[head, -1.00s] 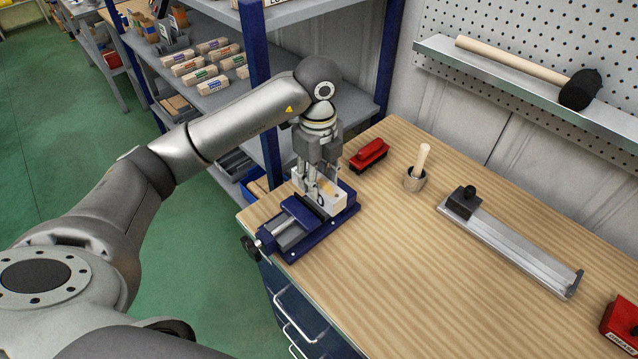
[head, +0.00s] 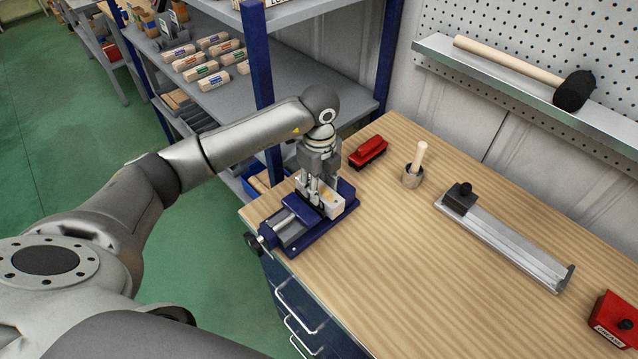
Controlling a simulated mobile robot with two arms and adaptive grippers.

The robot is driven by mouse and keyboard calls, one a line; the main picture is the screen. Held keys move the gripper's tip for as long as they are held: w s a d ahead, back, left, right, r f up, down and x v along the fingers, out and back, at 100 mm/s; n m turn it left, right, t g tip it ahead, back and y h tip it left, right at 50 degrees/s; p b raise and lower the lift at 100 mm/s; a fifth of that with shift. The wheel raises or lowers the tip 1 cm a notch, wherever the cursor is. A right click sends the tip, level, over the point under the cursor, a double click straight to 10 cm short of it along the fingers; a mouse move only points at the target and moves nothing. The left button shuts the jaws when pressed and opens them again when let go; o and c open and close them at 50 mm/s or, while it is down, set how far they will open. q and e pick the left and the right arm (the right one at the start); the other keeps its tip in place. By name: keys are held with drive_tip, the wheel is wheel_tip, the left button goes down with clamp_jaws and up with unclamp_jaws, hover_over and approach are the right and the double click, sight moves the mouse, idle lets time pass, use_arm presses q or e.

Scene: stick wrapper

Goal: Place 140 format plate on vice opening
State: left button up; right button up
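The blue and grey vice (head: 287,232) stands at the near left corner of the wooden workbench. A pale, block-like plate (head: 332,203) is at the far end of the vice, over its jaw area. My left gripper (head: 316,196) points down over the vice, its fingers at the plate, and appears shut on it. The fingers and the vice hide part of the plate, so I cannot tell whether its underside touches the jaws. My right gripper is not in view.
A mallet (head: 530,70) lies on the wall shelf. The bench's middle front is clear.

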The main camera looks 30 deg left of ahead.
use_arm(q)
drive_tip(key=o, duration=0.3)
drive_tip(key=shift+o, duration=0.2)
drive_tip(key=shift+r, duration=0.55)
wheel_tip(320, 180, up, 11)
drive_tip(key=b, duration=0.3)
drive_tip(key=shift+r, duration=0.15)
